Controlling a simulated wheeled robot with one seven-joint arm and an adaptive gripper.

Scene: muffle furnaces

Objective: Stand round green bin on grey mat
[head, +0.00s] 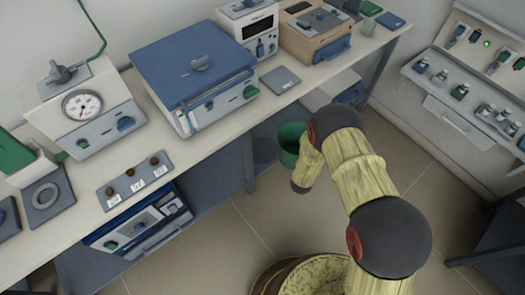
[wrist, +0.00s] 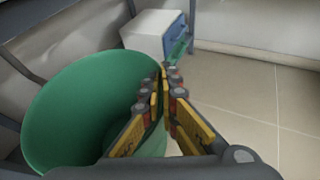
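The round green bin (head: 289,146) is beside the bench in the head view, partly hidden by my arm. In the wrist view the bin (wrist: 75,110) fills the left side, its open mouth facing the camera. My gripper (wrist: 166,80) has its fingertips close together at the bin's right rim, with the wall between them. In the head view the fingertips are hidden behind my wrist. I cannot tell whether the bin touches the floor. A flat grey mat (head: 280,80) lies on the bench top, bare, to the right of the blue-topped furnace.
The blue-topped furnace (head: 195,65) and a tan device (head: 315,35) stand on the bench (head: 225,120) near the mat. A white and blue box (wrist: 153,33) is under the bench. The tiled floor (head: 220,235) is open in front. A shelf unit (head: 465,90) stands at right.

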